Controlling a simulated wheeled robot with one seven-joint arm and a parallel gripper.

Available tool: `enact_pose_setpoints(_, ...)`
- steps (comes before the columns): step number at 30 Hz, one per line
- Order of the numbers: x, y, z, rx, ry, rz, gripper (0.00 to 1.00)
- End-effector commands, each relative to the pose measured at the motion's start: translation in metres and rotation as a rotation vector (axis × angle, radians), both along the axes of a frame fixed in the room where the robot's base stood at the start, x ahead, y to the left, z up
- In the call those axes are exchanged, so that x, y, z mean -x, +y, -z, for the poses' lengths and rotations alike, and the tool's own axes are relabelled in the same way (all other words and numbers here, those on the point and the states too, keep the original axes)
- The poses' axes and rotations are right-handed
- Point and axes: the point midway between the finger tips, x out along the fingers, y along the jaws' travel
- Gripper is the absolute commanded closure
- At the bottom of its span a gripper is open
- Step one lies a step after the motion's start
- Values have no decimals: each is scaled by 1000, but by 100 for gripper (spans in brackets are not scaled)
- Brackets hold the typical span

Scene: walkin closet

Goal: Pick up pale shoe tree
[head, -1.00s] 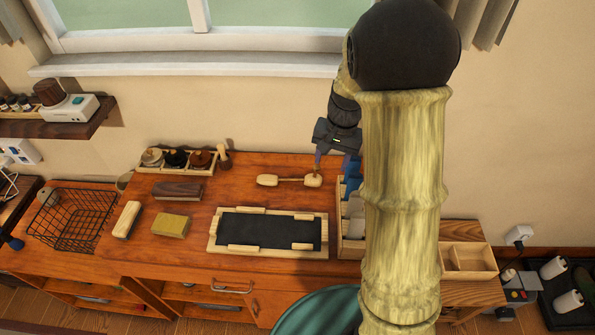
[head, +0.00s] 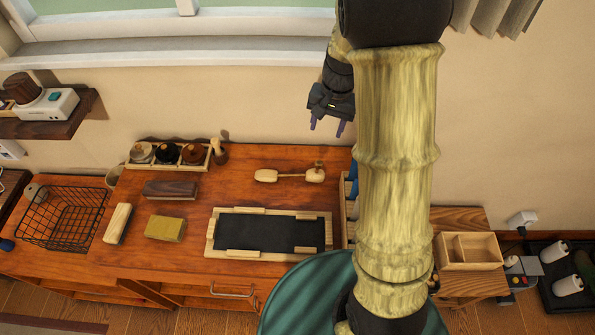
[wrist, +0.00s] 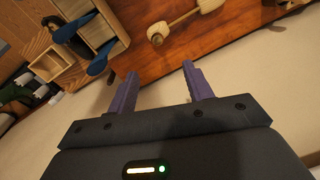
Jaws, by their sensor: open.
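The pale shoe tree (head: 290,176) lies on the wooden bench top near its back edge, behind the black mat tray. It has a rounded block at each end joined by a thin rod. In the wrist view the shoe tree (wrist: 182,22) shows at the top, beyond the fingertips. My gripper (head: 326,128) is open and empty, raised above and behind the bench near the wall, up and to the right of the shoe tree. In the wrist view its two purple fingers (wrist: 158,78) are spread apart with nothing between them.
A tray with a black mat (head: 213,246) lies in front of the shoe tree. A compartmented wooden rack (head: 349,207) is at right, partly hidden by my arm. A brown brush (head: 171,189), a yellow block (head: 165,228), a jar rack (head: 133,162) and a wire basket (head: 62,217) are left.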

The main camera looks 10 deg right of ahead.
Motion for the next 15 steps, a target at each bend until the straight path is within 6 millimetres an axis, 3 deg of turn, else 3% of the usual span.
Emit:
enact_pose_setpoints(7,0,2,10,0,3,0,49)
enact_pose_setpoints(15,-2,7,56,0,5,-3,49)
